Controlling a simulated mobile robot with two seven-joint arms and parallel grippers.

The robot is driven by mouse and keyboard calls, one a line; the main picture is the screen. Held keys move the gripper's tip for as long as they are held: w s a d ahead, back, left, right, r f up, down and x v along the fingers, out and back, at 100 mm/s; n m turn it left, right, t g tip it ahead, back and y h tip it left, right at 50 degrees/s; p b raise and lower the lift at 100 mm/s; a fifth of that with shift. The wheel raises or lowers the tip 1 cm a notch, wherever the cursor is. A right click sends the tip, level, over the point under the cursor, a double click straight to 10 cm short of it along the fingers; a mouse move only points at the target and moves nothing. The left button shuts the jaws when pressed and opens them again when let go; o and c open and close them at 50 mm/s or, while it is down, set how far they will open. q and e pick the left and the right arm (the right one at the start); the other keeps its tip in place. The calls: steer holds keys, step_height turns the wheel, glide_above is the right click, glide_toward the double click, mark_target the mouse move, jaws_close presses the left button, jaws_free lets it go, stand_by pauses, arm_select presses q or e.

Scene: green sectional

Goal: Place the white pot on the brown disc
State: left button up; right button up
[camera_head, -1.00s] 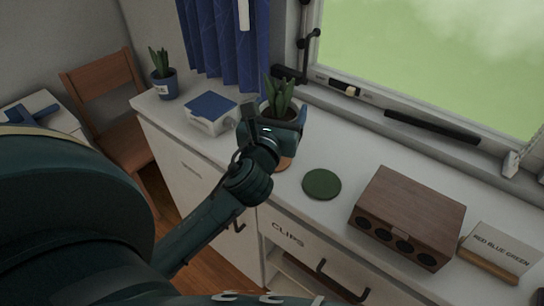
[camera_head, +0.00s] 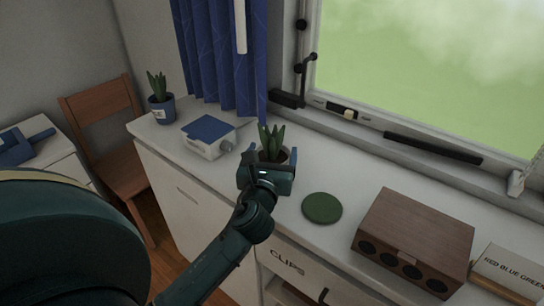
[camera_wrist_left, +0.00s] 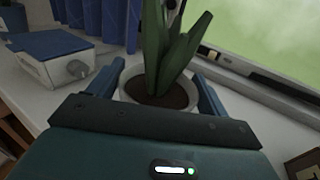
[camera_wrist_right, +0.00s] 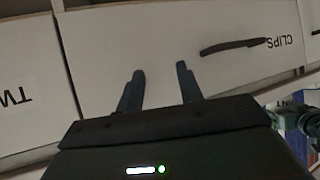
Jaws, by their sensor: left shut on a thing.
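The white pot (camera_wrist_left: 157,94), with dark soil and a green plant, is between the two fingers of my left gripper (camera_head: 269,157). The left wrist view shows its fingers (camera_wrist_left: 157,78) on either side of the pot, shut on it. The pot is upright over the counter; its base is hidden by my gripper, so I cannot tell whether it touches anything. The brown disc is hidden in the current views. A green disc (camera_head: 322,208) lies on the counter to the right of the gripper. My right gripper (camera_wrist_right: 160,82) is open and empty, facing drawer fronts.
A white box with a blue top (camera_head: 209,137) stands left of the pot, and a blue potted plant (camera_head: 160,98) beyond it. A brown wooden box (camera_head: 414,240) and a word sign (camera_head: 510,270) stand at the right. The window sill (camera_head: 370,130) runs behind.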

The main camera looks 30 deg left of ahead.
arm_select(q)
steer(key=shift+r, duration=0.1)
steer(key=o, duration=0.9)
steer(key=shift+f, duration=0.2)
steer(key=o, duration=0.5)
steer(key=shift+c, duration=0.2)
steer(key=shift+r, duration=0.15)
steer(key=shift+s+d, duration=0.1)
steer(key=shift+s, duration=0.05)
steer(key=b+v, duration=0.1)
steer(key=v, duration=1)
steer(key=shift+s, duration=0.35)
